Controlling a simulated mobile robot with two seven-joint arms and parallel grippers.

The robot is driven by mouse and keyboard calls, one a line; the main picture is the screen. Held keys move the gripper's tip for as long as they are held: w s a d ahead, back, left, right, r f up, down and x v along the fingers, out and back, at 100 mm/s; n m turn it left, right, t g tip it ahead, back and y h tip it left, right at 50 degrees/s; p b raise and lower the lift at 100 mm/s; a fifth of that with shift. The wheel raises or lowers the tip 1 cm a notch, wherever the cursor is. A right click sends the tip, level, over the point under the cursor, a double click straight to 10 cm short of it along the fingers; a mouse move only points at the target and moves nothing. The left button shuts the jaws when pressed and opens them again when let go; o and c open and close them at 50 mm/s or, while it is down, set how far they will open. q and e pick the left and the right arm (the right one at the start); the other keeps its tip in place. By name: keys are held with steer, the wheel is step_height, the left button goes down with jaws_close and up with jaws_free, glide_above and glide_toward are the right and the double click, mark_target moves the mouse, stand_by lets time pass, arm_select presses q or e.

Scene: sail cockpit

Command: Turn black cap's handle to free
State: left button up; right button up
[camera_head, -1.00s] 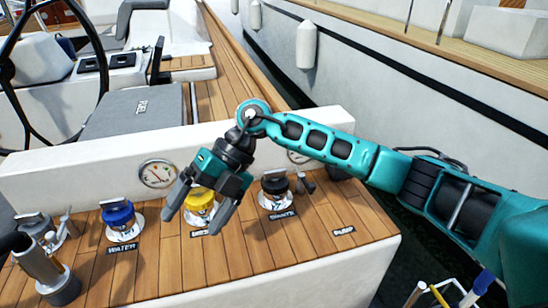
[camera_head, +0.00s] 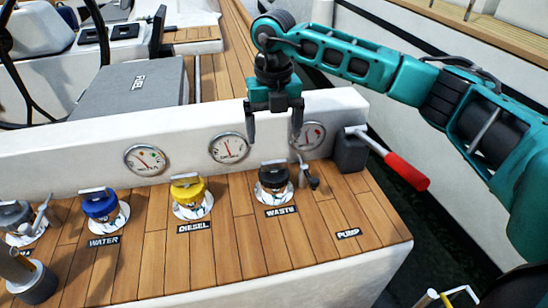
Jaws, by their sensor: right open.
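The black cap (camera_head: 273,183) sits on a round metal base on the wooden deck, behind the "WASTE" label. A flat light handle (camera_head: 273,163) lies across its top. My right gripper (camera_head: 274,142) is open and points down just above and behind the cap, with one finger on each side of it. Its fingers look apart from the cap and hold nothing. My left gripper is not recognisable in view.
A yellow cap (camera_head: 189,191) and a blue cap (camera_head: 100,205) stand to the left. A small lever (camera_head: 308,176) is close on the cap's right. A red-handled pump (camera_head: 404,170) is further right. A white wall with gauges (camera_head: 229,148) rises behind.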

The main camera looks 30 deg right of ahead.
mark_target(274, 161)
step_height(274, 161, down, 8)
steer(key=shift+f+b, duration=0.25)
steer(key=shift+b, duration=0.1)
steer(key=c, duration=1.1)
steer(key=shift+o, duration=0.2)
